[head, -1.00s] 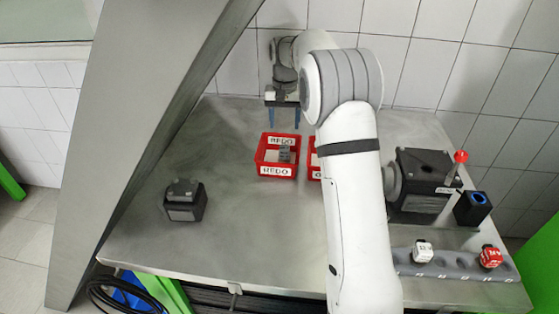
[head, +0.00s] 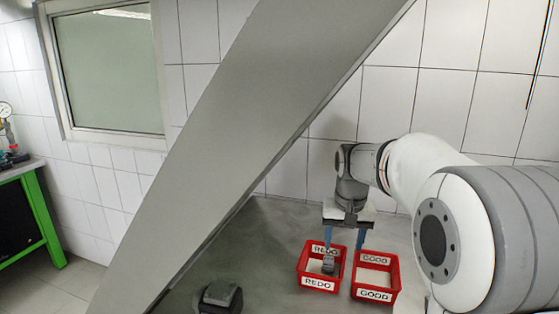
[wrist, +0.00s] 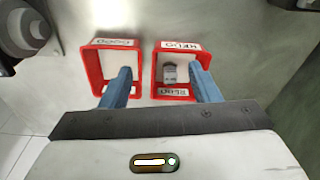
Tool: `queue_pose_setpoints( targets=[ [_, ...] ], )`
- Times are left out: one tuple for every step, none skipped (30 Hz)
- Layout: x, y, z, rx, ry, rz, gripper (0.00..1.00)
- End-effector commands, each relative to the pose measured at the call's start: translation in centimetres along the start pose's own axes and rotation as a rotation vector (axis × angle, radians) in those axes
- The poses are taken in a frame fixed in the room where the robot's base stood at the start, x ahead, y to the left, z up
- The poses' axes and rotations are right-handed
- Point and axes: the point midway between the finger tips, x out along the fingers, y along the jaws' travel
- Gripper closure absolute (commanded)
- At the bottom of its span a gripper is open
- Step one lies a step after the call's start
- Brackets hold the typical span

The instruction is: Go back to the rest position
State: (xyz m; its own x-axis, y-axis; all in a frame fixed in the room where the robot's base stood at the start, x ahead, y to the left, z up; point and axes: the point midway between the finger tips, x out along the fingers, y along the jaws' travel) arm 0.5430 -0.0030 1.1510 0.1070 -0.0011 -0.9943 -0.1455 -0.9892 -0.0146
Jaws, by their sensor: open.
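My gripper (head: 344,240) is open and empty, with its two blue fingers spread apart. In the head view it hangs above the back edges of two red bins. In the wrist view my gripper (wrist: 160,78) has one finger over each bin. The REDO bin (head: 305,262) holds a small grey part (head: 328,266). The part also shows in the wrist view (wrist: 169,74), apart from the fingers. The GOOD bin (head: 396,275), right of it in the head view, looks empty; in the wrist view it (wrist: 93,68) is on the left.
A dark block-shaped device (head: 219,296) stands on the metal table (head: 262,225) at the lower left. A wide slanted grey panel (head: 215,140) hides part of the scene. A tiled wall is close behind my arm. A rounded grey machine part (wrist: 28,32) shows in the wrist view.

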Motion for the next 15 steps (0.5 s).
queue_pose_setpoints(
  targets=[
    [-0.8, 0.3, 2.2, -0.01, 0.016, -0.002, 0.44],
    [-1.1, 0.5, 3.4, -0.018, 0.025, -0.003, 0.44],
    [-1.3, 0.7, 5.1, -0.028, 0.036, -0.004, 0.44],
    [-1.5, 0.9, 6.3, -0.035, 0.044, -0.005, 0.44],
    [-1.6, 1.1, 7.6, -0.042, 0.053, -0.006, 0.44],
    [-1.7, 1.3, 9.3, -0.053, 0.063, -0.007, 0.44],
    [-1.7, 1.5, 10.6, -0.06, 0.072, -0.008, 0.44],
    [-1.6, 1.7, 11.8, -0.067, 0.081, -0.008, 0.44],
    [-1.5, 1.9, 13.6, -0.077, 0.091, -0.009, 0.44],
    [-1.3, 2.1, 14.8, -0.084, 0.1, -0.009, 0.44],
    [-1.1, 2.3, 16.0, -0.092, 0.107, -0.01, 0.44],
    [-0.8, 2.5, 17.5, -0.1, 0.117, -0.01, 0.44],
    [-0.6, 2.6, 18.5, -0.106, 0.124, -0.01, 0.44],
    [-0.3, 2.8, 19.5, -0.112, 0.13, -0.01, 0.44],
    [0.1, 2.9, 20.6, -0.119, 0.138, -0.011, 0.44]
  ],
)
